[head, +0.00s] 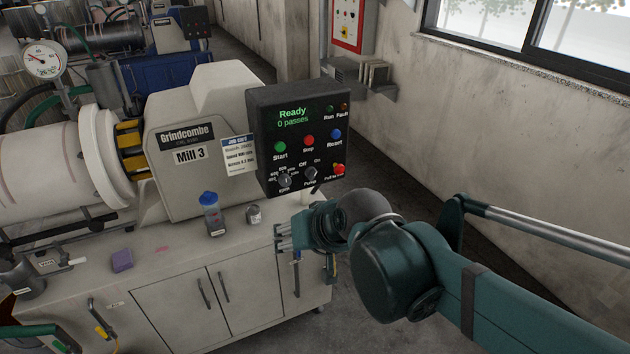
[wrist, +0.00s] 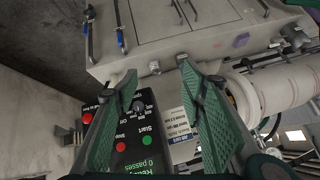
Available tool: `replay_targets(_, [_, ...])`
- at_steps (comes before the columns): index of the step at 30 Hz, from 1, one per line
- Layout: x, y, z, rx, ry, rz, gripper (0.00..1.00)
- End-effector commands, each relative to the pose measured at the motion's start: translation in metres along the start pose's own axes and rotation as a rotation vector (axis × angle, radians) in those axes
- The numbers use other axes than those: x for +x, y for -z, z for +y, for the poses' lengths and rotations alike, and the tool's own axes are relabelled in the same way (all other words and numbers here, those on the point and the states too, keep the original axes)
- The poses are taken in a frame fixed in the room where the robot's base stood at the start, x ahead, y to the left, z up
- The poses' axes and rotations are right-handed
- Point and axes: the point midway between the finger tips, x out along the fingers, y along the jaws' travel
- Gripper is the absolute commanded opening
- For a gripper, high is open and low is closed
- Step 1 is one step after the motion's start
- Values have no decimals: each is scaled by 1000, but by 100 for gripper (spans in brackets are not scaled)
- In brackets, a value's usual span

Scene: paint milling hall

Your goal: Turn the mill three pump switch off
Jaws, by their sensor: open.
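The pump switch (head: 310,174) is a small dark knob low on the black Mill 3 control panel (head: 262,140), between Off and On labels. Its pointer is too small to read surely. In the wrist view the panel (wrist: 130,160) appears upside down, and the switch seems hidden behind the left finger. My gripper (head: 279,237) is in front of and below the panel, apart from the switch. In the wrist view my gripper (wrist: 157,72) has its fingers spread with nothing held between them.
A speed knob (head: 285,180) sits left of the switch and a red emergency button (head: 338,169) right. Start (head: 280,147), stop and reset buttons are above.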

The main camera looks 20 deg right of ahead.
Motion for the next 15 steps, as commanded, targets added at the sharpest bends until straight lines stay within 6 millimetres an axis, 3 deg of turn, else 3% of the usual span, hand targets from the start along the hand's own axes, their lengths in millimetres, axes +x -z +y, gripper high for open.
replay_targets(15, [68,55,-9,387,198,118,40])
